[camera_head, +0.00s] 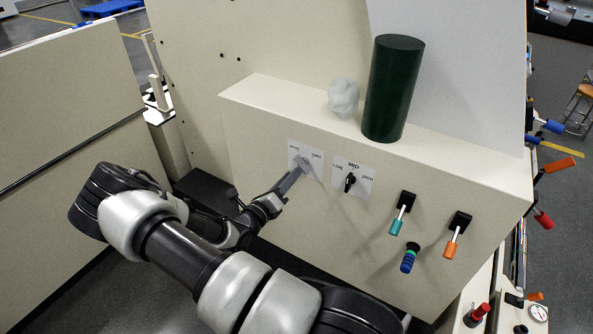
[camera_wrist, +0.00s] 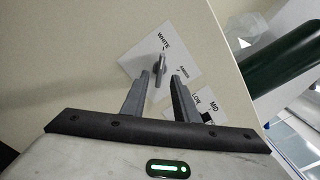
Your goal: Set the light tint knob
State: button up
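The light tint knob (camera_wrist: 160,64) is a small grey lever knob on a white plate (camera_wrist: 141,56) lettered WHITE and AMBER. In the wrist view the plate is tilted, with WHITE at the upper left and AMBER to the right of the knob. My gripper (camera_wrist: 161,75) is open, with one finger on each side of the knob and visible gaps between; I cannot tell how deep the knob sits between the tips. In the head view my gripper (camera_head: 300,166) reaches the same plate (camera_head: 316,155) on the panel front and hides most of the knob.
Just right is a black knob (camera_head: 350,182) on a LOW–MID–HIGH plate. A dark green cylinder (camera_head: 392,88) and a pale faceted lump (camera_head: 343,97) stand on the ledge.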

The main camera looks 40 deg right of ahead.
jog(key=v, duration=1.2)
jog(key=shift+a, duration=0.2)
jog(key=s+a+r+m+g+y+p, duration=0.25)
jog(key=s+r+m+g+y, duration=0.6)
jog(key=r+m, duration=0.7)
jog(key=s+a+r+m+t+y+p, duration=0.1)
jog(key=s+a+r+m+t+y, duration=0.2)
jog(key=r+m, duration=0.5)
jog(key=s+a+r+m+t+y+p, duration=0.2)
jog(key=s+a+r+m+t+y, duration=0.2)
jog(key=s+a+r+m, duration=0.3)
notch_tip(320, 180, up, 5)
jog(key=a+m+y, duration=0.1)
jog(key=a, duration=0.1)
jog(key=shift+a+p, duration=0.3)
jog(key=shift+a, duration=0.1)
